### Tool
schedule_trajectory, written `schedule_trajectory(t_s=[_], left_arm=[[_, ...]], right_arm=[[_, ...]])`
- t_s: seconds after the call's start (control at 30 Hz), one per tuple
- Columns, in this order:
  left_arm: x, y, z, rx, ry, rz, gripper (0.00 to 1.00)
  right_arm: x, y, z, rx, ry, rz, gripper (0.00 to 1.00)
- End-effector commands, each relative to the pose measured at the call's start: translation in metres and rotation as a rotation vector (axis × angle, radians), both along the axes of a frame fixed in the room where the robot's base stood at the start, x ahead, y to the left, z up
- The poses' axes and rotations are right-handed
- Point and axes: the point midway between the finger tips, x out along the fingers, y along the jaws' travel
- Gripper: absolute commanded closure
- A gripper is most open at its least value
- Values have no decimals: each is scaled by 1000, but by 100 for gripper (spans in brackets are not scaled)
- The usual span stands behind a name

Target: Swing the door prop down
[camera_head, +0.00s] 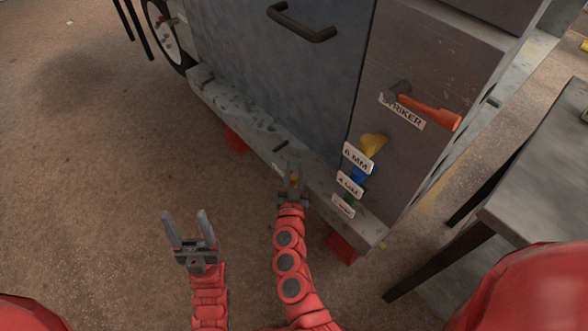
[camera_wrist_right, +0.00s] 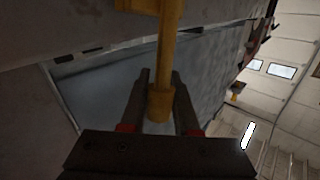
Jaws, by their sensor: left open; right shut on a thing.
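A yellow bar with a thicker end, which looks like the door prop (camera_wrist_right: 161,103), runs up from between the fingers of my right gripper (camera_wrist_right: 160,85) in the right wrist view. That gripper is shut on its thick end. In the head view my right gripper (camera_head: 294,172) is at the lower edge of the large grey door (camera_head: 275,75), above the ledge; only a bit of yellow shows between its fingers. The rest of the prop is hidden there. My left gripper (camera_head: 187,228) is open and empty over the floor to the left.
An orange-handled striker (camera_head: 430,110) hangs on the cabinet's right panel. Yellow (camera_head: 374,143), blue (camera_head: 358,175) and green pieces with labels sit below it. A grey table (camera_head: 545,180) stands at the right. The floor at left is clear.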

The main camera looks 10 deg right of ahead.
Motion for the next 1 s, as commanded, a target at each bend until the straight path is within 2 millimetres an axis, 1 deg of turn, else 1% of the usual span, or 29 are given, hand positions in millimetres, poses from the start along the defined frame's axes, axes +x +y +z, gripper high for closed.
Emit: schedule_trajectory(t_s=[0.17, 0.27, 0.37, 0.57, 0.7, 0.8, 1.0], left_arm=[[0, 0, -6, 0, 0, 0, 39], [0, 0, -16, 0, 0, 0, 39], [0, 0, -32, 0, 0, 0, 39], [0, 0, -72, 0, 0, 0, 39], [0, 0, -99, 0, 0, 0, 39], [0, 0, -115, 0, 0, 0, 39], [0, 0, -139, 0, 0, 0, 39]], right_arm=[[-1, -1, -2, 6, -10, 0, 100], [-4, -2, -5, 21, -32, 1, 100], [-8, -5, -8, 48, -71, 1, 100], [-20, -13, -15, 128, -180, 3, 100], [-30, -21, -16, 191, -269, 1, 100], [-35, -24, -18, 234, -326, 4, 100], [-44, -31, -20, 304, -421, 2, 100]])
